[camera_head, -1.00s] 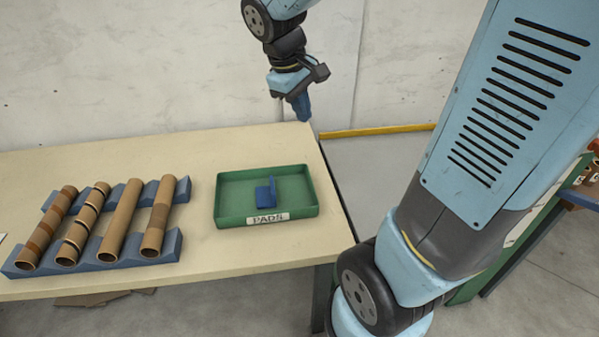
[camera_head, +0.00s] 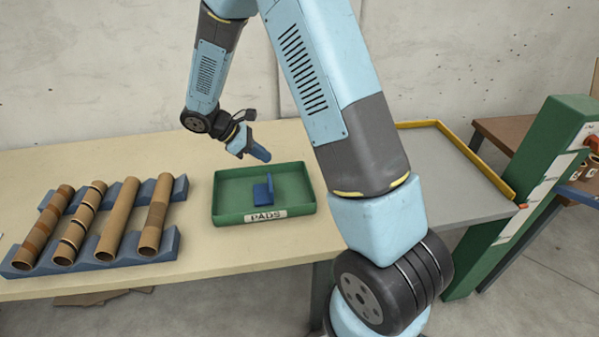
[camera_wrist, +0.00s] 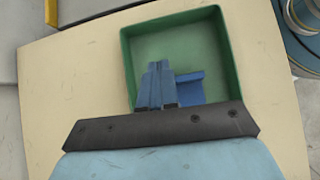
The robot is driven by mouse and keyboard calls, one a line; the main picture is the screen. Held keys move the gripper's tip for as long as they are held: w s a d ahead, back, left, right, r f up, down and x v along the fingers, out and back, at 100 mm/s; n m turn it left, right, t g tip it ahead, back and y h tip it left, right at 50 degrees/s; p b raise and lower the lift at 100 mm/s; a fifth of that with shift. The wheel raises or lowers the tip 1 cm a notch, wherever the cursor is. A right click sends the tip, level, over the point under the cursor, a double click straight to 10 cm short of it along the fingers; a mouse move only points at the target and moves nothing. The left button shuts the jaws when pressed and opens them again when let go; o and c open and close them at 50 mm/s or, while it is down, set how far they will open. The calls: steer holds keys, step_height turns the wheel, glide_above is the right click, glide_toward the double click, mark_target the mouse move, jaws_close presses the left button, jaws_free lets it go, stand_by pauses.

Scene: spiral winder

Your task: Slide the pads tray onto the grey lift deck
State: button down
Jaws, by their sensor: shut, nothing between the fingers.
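The green pads tray (camera_head: 228,208), labelled PADS, sits on the table near its right end, with a blue angled piece (camera_head: 258,194) inside. In the wrist view the tray's wall (camera_wrist: 129,60) shows, with the blue piece (camera_wrist: 190,88) in it. My gripper (camera_head: 262,155) is shut and empty, tilted down above the tray's back wall. In the wrist view its blue fingers (camera_wrist: 158,72) overlap the tray, touching or not I cannot tell. The grey lift deck (camera_head: 455,180) lies right of the table, edged with a yellow rail. My arm hides the deck's left part.
A blue rack (camera_head: 172,243) with several cardboard tubes (camera_head: 120,215) stands left of the tray. A green post (camera_head: 520,200) with a control box rises beside the deck. The visible deck surface is empty.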

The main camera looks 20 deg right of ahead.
mark_target(308, 178)
steer(key=shift+n, duration=0.3)
steer(key=x, duration=0.7)
steer(key=a+f+x, duration=0.1)
steer(key=x, duration=0.2)
steer(key=shift+w+d+f, duration=0.15)
steer(key=shift+w+d, duration=0.05)
steer(key=shift+d, duration=0.05)
steer(key=shift+s+d, duration=0.2)
steer(key=shift+d, duration=0.95)
steer(key=shift+s+d, duration=0.15)
steer(key=shift+d, duration=0.75)
steer(key=shift+f, duration=0.1)
